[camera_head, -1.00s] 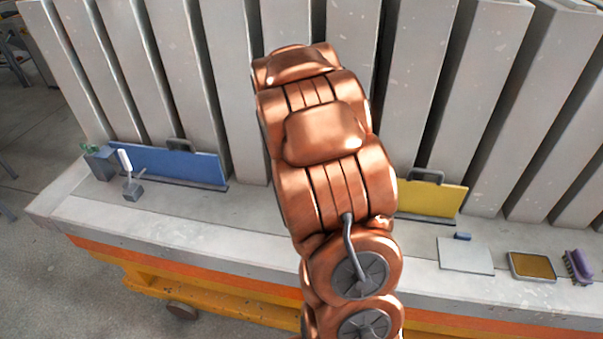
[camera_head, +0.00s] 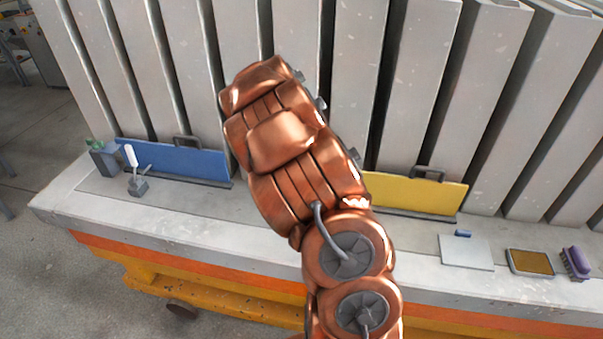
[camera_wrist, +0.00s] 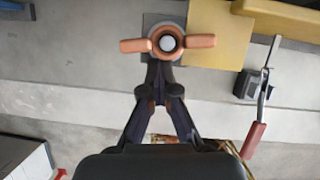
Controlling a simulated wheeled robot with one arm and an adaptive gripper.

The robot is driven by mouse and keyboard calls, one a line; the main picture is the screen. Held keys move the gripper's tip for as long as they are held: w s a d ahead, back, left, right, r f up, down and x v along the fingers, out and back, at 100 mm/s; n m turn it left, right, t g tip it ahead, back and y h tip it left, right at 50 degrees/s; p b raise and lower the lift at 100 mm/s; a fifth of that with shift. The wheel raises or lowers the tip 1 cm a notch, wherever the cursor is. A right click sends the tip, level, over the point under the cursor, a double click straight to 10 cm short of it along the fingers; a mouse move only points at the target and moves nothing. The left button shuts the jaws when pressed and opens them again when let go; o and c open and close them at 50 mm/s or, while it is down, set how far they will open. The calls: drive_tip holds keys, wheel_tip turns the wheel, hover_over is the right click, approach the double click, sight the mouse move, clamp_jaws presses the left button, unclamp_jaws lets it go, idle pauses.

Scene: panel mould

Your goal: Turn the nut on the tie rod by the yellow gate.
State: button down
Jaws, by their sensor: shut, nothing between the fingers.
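The nut (camera_wrist: 138,45) is a copper-coloured wing nut with two arms reaching left and right. It sits around the pale round end of the tie rod (camera_wrist: 167,43) in the wrist view. My gripper (camera_wrist: 160,70) is shut and empty, its dark fingertips just below the nut in that view; I cannot tell whether they touch it. The yellow gate (camera_head: 415,193) stands upright on the ledge to the right of my arm in the head view. In that view the nut, rod and gripper are hidden behind my arm.
A clamp with a red handle (camera_wrist: 255,135) lies right of my fingers in the wrist view. In the head view, a blue gate (camera_head: 175,160) and white-handled clamp (camera_head: 137,180) stand left. A grey plate (camera_head: 466,253), tan-topped tray (camera_head: 530,262) and purple brush (camera_head: 575,262) lie right.

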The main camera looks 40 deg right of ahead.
drive_tip(key=shift+w+d+r, duration=0.1)
drive_tip(key=shift+w+d, duration=0.05)
drive_tip(key=c, duration=1.2)
unclamp_jaws()
drive_tip(key=shift+c, duration=0.2)
drive_tip(key=shift+d+r, duration=0.1)
drive_tip(key=v, duration=1.1)
drive_tip(key=shift+a+r, duration=0.3)
drive_tip(key=shift+a, duration=0.05)
